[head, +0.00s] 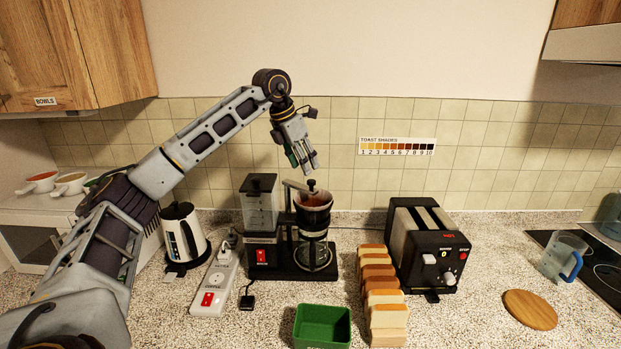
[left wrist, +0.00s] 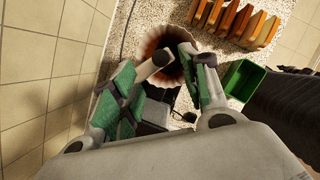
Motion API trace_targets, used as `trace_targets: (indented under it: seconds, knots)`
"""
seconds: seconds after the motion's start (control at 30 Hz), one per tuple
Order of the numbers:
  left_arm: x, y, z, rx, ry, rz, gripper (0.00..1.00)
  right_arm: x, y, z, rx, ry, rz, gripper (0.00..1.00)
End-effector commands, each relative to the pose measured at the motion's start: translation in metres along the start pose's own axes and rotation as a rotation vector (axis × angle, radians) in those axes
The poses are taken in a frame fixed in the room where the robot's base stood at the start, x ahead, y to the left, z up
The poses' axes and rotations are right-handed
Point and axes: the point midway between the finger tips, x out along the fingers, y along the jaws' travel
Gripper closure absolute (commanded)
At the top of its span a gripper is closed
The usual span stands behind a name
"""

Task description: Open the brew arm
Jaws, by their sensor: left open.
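The coffee maker (head: 262,215) stands on the counter, with a dark tower at left and a glass carafe (head: 313,257) under the filter basket (head: 313,216). Its brew arm (head: 297,186) is a pale bar reaching right from the tower, with a black knob at its end above the basket. My left gripper (head: 308,168) is just above the brew arm, fingers pointing down. In the left wrist view its green-padded fingers are spread, and the brew arm (left wrist: 150,67) shows between them over the pleated paper filter (left wrist: 165,38). Contact cannot be told. My right gripper is not seen.
A row of bread slices (head: 378,285) and a black toaster (head: 428,245) stand at right. A green box (head: 322,328) is in front. A power strip (head: 215,283) and white kettle (head: 183,240) are at left.

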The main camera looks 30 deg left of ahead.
Motion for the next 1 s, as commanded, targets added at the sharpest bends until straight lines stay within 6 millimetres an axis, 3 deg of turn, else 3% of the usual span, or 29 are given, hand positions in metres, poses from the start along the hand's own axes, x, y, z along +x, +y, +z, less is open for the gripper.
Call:
trace_targets:
  seconds: [0.5, 0.97, 1.0]
  knots:
    - [0.060, 0.000, 0.000, 0.000, 0.001, 0.000, 0.55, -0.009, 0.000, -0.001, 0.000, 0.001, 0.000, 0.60]
    - [0.068, 0.000, 0.000, 0.000, 0.000, 0.000, 0.55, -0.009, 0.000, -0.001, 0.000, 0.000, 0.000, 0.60]
    - [0.067, 0.000, 0.000, 0.000, 0.000, 0.000, 0.60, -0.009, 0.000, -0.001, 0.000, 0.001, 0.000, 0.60]
